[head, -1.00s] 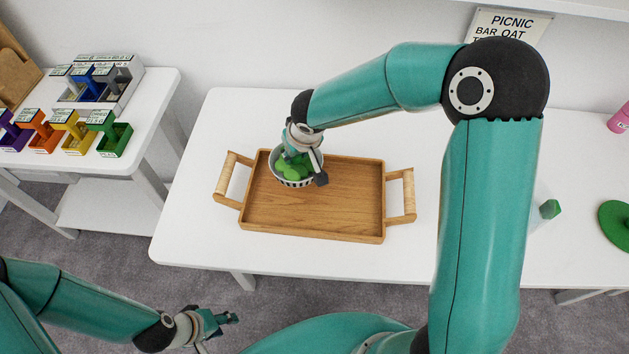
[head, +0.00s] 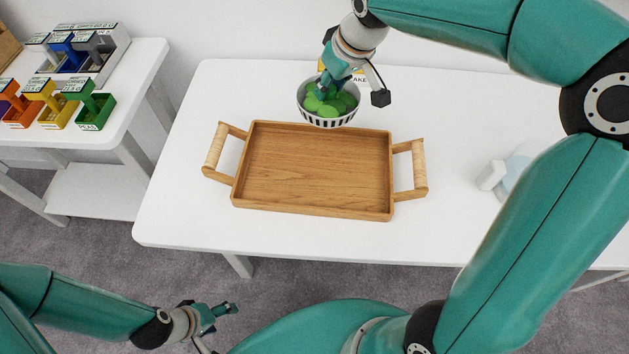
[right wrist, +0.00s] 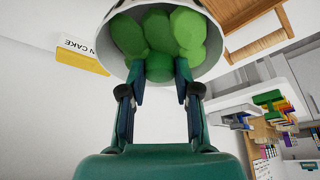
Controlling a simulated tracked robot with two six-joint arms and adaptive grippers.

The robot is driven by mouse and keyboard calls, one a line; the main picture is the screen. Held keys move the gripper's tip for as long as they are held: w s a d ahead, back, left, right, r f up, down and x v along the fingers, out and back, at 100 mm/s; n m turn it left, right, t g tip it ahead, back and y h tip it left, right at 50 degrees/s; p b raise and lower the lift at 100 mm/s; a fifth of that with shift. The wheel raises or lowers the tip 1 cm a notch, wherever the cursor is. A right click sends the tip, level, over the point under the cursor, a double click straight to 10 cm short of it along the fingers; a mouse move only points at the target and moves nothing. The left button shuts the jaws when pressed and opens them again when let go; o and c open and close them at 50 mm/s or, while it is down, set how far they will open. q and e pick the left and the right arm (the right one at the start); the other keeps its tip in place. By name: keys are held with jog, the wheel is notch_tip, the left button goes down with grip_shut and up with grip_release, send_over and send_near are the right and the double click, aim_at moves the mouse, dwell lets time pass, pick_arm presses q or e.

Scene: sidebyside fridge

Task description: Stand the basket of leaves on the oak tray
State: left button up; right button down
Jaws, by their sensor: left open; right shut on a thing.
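The oak tray (head: 320,200) lies flat on the white table, with a handle at each short end and its floor empty. The basket of leaves (head: 328,120) is a white slatted bowl heaped with green leaf shapes. It is upright and appears at the tray's back rim, seemingly raised; its exact height is unclear. My right gripper (head: 328,86) is shut on it from above. In the right wrist view the basket (right wrist: 210,62) fills the top between the fingers, with the tray (right wrist: 268,30) beyond. My left gripper (head: 226,311) is open and empty, low in front of the table.
A yellow-and-white card (head: 357,74) stands behind the basket. A pale bottle-like thing (head: 491,175) is right of the tray, partly behind my right arm. A side table (head: 130,80) at left carries several coloured bins. The table is bare left of the tray.

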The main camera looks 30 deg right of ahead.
jog(key=s+r+n+y+b, duration=0.1)
jog(key=s+r+n+b, duration=0.35)
jog(key=s, duration=0.25)
jog(key=b, duration=0.4)
send_over(343, 172)
jog(key=shift+m+g, duration=0.25)
jog(key=shift+g, duration=0.05)
notch_tip(343, 172, down, 18)
jog(key=shift+f, duration=0.25)
pick_arm(q)
notch_tip(343, 172, down, 11)
jog(key=shift+r, duration=0.15)
pick_arm(e)
jog(key=c, duration=0.8)
grip_release()
jog(key=shift+r, duration=0.1)
